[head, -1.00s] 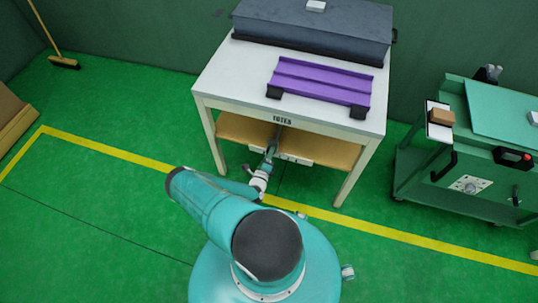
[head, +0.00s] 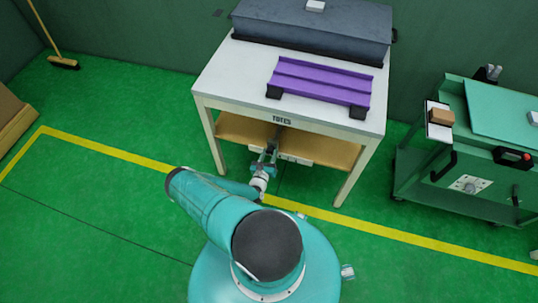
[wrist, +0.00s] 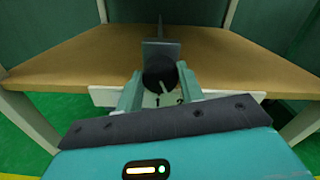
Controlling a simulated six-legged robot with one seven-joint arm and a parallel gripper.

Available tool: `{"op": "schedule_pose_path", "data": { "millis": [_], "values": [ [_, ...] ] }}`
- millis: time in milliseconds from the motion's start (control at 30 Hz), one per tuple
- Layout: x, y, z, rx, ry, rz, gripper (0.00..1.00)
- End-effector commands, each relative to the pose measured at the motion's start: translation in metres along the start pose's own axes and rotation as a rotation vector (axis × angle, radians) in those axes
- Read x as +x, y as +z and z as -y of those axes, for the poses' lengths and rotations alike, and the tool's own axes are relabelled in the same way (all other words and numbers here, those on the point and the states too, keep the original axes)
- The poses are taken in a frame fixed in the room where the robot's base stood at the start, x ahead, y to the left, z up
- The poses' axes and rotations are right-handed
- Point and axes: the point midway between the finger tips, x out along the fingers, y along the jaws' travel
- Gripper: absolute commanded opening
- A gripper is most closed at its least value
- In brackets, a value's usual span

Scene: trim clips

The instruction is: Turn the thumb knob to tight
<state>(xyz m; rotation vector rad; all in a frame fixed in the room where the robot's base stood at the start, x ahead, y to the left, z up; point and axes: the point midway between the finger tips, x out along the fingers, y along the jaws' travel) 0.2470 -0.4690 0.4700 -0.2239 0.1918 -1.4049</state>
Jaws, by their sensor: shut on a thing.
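The thumb knob (wrist: 158,70) is a dark round knob in the middle of the wrist view. It has a pale pointer line on its face, which slants down and a little right. A white plate (wrist: 105,96) sits below it, with the marks 1 and 2 showing; the pointer lies roughly between them. My gripper (wrist: 160,82) has one finger on each side of the knob and is shut on it. In the head view my gripper (head: 266,164) is at the front of the table's lower shelf (head: 235,132), and the knob is too small to tell.
A grey upright bar (wrist: 161,50) stands behind the knob. The white table (head: 225,75) carries a purple channel-shaped piece (head: 320,82) and a large dark grey box (head: 315,28). Its legs stand either side of my arm. A green cart (head: 480,150) is at the right.

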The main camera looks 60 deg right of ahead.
Motion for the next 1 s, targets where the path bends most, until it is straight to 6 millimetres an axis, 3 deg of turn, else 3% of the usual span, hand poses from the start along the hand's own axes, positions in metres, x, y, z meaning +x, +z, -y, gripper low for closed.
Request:
{"op": "schedule_pose_path", "data": {
  "millis": [500,1000],
  "values": [
    [-0.0013,-0.0007,0.0013,0.37,-0.001,0.0,0.15],
    [-0.0012,-0.0007,0.0013,0.445,-0.001,0.0,0.15]
  ]
}}
